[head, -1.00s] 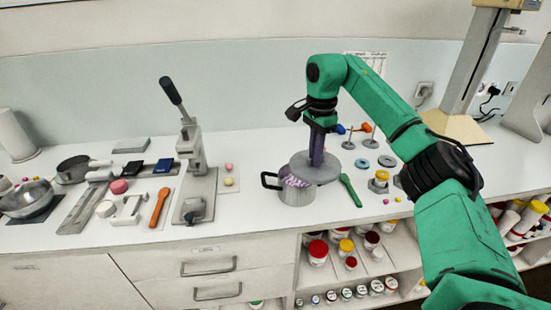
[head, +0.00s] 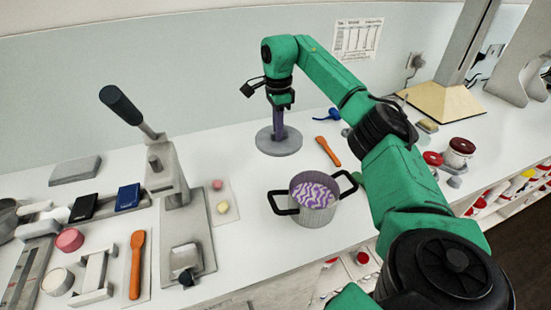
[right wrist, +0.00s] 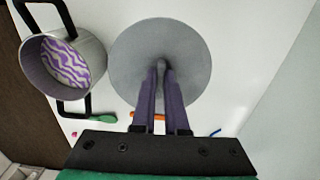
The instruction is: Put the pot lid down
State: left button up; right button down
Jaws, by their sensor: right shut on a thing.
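The grey round pot lid (head: 279,143) is behind and to the left of the pot, over bare counter near the wall. My right gripper (head: 279,130), with purple fingers, is shut on its knob from above; the lid also shows flat in the right wrist view (right wrist: 190,68). Whether the lid touches the counter I cannot tell. The pot (head: 317,212) stands uncovered on the counter, with black handles and purple-and-white swirled contents. It also shows at the left of the right wrist view (right wrist: 88,80), apart from the lid. My left gripper is not in view.
An orange spoon (head: 328,151) lies right of the lid. A lever press (head: 170,190) stands at left, with a pink and a yellow piece (head: 222,208) beside it. A green utensil (right wrist: 103,119) shows near the pot. Counter left of the lid is clear.

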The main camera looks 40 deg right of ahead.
jog(key=f, duration=0.5)
jog(key=shift+w+f+p, duration=0.35)
jog(key=shift+w, duration=0.05)
notch_tip(320, 180, down, 3)
jog(key=shift+w+r, duration=0.1)
notch_tip(320, 180, down, 2)
jog(key=shift+f+p, duration=0.15)
jog(key=shift+p, duration=0.3)
jog(key=shift+f, duration=0.2)
jog(key=c, duration=0.9)
grip_release()
jog(key=shift+c, duration=0.2)
pick_arm(q)
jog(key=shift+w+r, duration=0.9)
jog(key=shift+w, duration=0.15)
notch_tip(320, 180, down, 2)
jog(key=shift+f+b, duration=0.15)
jog(key=shift+b, duration=1.1)
pick_arm(e)
notch_tip(320, 180, up, 12)
jog(key=shift+r, duration=0.15)
